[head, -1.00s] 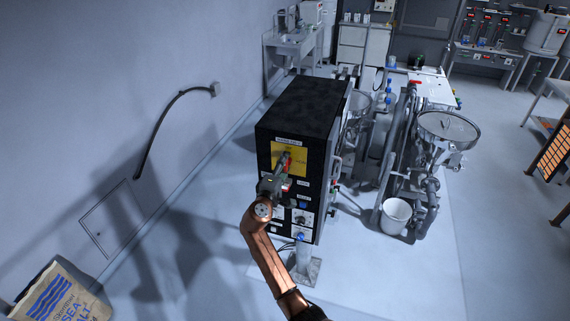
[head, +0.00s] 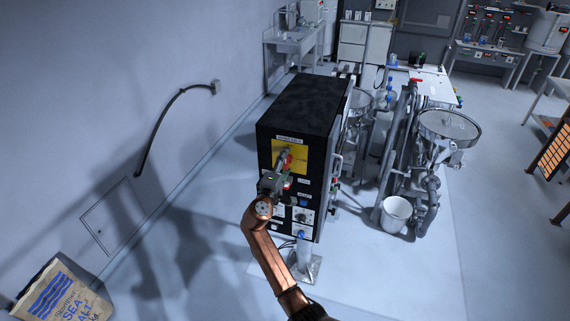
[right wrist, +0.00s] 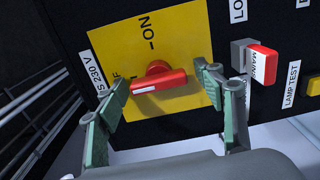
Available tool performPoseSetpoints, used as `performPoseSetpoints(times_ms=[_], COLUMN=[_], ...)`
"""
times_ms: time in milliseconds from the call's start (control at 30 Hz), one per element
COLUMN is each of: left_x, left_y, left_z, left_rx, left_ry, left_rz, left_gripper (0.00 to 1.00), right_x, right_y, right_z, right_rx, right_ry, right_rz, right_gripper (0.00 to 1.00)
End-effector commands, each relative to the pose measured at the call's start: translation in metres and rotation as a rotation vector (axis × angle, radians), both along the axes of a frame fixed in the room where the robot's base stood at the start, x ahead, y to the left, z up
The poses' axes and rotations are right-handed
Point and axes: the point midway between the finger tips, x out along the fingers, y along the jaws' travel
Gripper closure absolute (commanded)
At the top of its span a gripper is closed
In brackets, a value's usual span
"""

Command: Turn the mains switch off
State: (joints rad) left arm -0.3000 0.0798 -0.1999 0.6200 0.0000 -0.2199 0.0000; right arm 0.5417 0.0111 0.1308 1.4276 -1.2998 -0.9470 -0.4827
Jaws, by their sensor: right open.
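The mains switch is a red rotary handle (right wrist: 160,79) on a yellow plate (right wrist: 185,30) of the black cabinet (head: 305,105). In the right wrist view its white-marked end points left, toward letters ending in F, partly hidden by a finger. The word ON is at the top of the plate, off to the handle's side. My right gripper (right wrist: 160,78) is open, with its two green fingers on either side of the handle's ends and visible gaps to both. In the head view my right gripper (head: 282,166) is in front of the yellow plate, partly covering it. My left gripper is not in view.
Steel hopper machinery (head: 440,135) and a white bucket (head: 396,213) stand right of the cabinet. A salt sack (head: 60,292) is at lower left; floor between is clear.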

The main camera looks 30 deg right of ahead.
Motion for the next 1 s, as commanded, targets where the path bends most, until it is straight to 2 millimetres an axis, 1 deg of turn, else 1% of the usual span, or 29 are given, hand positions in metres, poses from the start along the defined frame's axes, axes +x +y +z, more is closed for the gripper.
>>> performPoseSetpoints(times_ms=[67,167,267,500,700,833,1000], left_x=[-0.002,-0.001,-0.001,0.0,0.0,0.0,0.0], left_y=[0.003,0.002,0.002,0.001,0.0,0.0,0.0], left_z=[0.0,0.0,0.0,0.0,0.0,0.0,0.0], left_rx=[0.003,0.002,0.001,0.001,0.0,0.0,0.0], left_ry=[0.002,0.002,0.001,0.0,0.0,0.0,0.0], left_rz=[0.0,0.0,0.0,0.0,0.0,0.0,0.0], left_gripper=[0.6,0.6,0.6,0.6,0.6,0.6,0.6], right_x=[-0.001,-0.005,-0.015,-0.048,-0.069,-0.076,-0.078], right_y=[0.001,0.007,0.019,0.057,0.081,0.089,0.092], right_z=[0.0,0.0,-0.001,-0.001,-0.001,0.0,0.0], right_rx=[0.001,0.001,0.002,0.003,0.002,0.0,0.0], right_ry=[-0.001,-0.001,-0.001,0.0,0.001,0.0,0.0], right_rz=[0.0,0.001,0.002,0.002,0.001,0.001,0.001], right_gripper=[0.38,0.38,0.38,0.38,0.38,0.38,0.38])
